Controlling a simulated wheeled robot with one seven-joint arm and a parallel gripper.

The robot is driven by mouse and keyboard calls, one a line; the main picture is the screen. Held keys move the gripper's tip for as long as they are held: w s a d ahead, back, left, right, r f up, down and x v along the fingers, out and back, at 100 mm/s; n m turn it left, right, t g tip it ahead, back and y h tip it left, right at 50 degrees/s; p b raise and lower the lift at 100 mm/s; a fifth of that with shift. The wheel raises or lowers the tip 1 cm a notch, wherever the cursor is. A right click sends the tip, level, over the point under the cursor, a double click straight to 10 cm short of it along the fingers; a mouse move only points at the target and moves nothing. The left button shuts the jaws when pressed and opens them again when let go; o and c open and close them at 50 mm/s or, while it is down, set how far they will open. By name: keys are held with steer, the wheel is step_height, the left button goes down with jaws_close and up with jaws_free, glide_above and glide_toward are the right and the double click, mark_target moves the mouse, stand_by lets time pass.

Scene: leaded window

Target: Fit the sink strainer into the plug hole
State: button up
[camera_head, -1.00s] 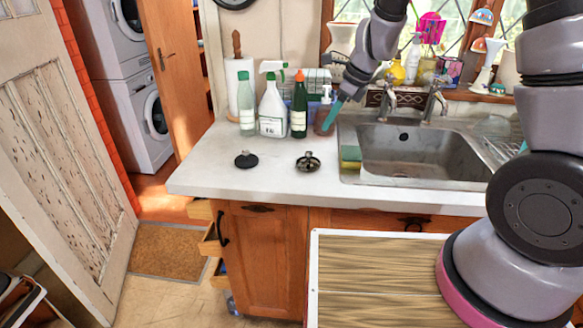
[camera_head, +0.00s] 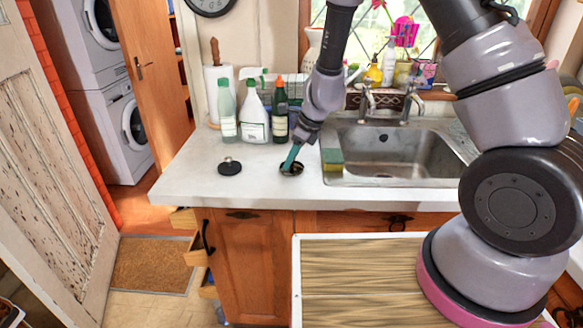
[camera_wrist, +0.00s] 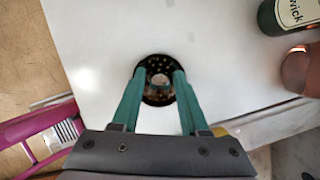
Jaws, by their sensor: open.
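The sink strainer (camera_head: 297,169), a dark round metal piece with small holes and a raised middle, sits on the white worktop left of the sink. My gripper (camera_head: 290,167), with teal fingers, points down at it. In the wrist view my gripper (camera_wrist: 159,74) is open, one finger on each side of the strainer's (camera_wrist: 157,64) raised middle. I cannot tell whether the fingers touch it. The steel sink (camera_head: 400,160) is to the right, empty. Its plug hole is mostly hidden by the front rim; a dark overflow hole shows on the back wall.
A black plug (camera_head: 230,168) lies to the left on the worktop (camera_head: 185,185). A yellow-green sponge (camera_head: 332,159) is at the sink's left edge. Bottles (camera_head: 253,115) stand behind, and the tap (camera_head: 368,103) rises at the sink's back.

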steer(key=shift+f, duration=0.2)
jaws_close()
steer(key=shift+r, duration=0.15)
